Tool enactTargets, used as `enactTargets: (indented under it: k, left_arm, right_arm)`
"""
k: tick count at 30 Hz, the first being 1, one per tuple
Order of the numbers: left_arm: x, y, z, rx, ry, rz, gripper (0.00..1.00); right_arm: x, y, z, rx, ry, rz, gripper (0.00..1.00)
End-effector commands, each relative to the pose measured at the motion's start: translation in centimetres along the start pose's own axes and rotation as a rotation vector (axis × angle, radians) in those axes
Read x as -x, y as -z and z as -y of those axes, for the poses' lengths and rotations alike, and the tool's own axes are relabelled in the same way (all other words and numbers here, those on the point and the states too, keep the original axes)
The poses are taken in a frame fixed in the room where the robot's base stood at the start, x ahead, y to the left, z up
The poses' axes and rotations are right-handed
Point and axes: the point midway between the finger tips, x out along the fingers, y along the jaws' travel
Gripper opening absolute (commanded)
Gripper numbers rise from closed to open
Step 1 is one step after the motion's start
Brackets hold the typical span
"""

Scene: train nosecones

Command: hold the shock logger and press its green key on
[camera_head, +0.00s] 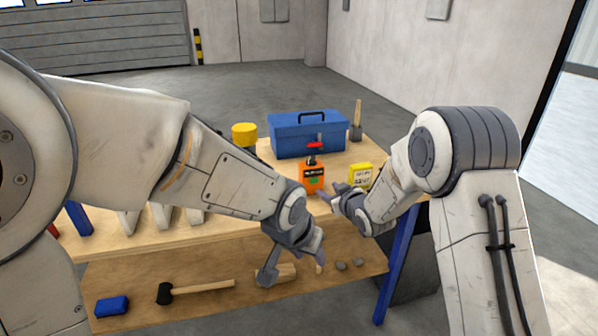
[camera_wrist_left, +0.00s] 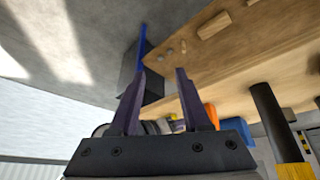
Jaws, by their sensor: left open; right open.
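The shock logger appears to be the orange box (camera_head: 312,178) on the workbench, with a dark label, a green patch (camera_head: 314,181) on its front and a red-topped part above it. My left gripper (camera_head: 295,268) is open and empty, low in front of the bench's edge, apart from the orange box. In the left wrist view its fingers (camera_wrist_left: 160,78) are spread with nothing between them. An orange patch (camera_wrist_left: 212,116) shows beyond the right finger there. My right gripper (camera_head: 337,198) is open, just right of and in front of the orange box; whether it touches is unclear.
A yellow box (camera_head: 360,175) stands right of the orange one, close to my right arm. A blue toolbox (camera_head: 305,137) is behind. A yellow cylinder (camera_head: 244,134) is at the back left. The lower shelf holds a mallet (camera_head: 198,290) and a blue block (camera_head: 112,306).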

Motion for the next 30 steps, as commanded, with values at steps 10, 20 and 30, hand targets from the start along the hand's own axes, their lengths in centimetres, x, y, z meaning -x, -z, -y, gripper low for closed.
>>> enactTargets:
  k: [10, 20, 30]
  left_arm:
    - [-9.0, 16.0, 9.6, 0.194, 0.025, -0.455, 0.47]
    - [-11.4, 22.7, 14.3, 0.018, -0.024, -0.899, 0.47]
    - [-11.0, 23.8, 15.5, -0.076, -0.052, -1.106, 0.47]
  right_arm:
    - [0.0, 0.0, 0.0, 0.0, 0.0, 0.001, 0.5]
    - [0.0, 0.0, 0.0, 0.0, 0.0, 0.001, 0.5]
    - [0.0, 0.0, 0.0, 0.0, 0.0, 0.001, 0.5]
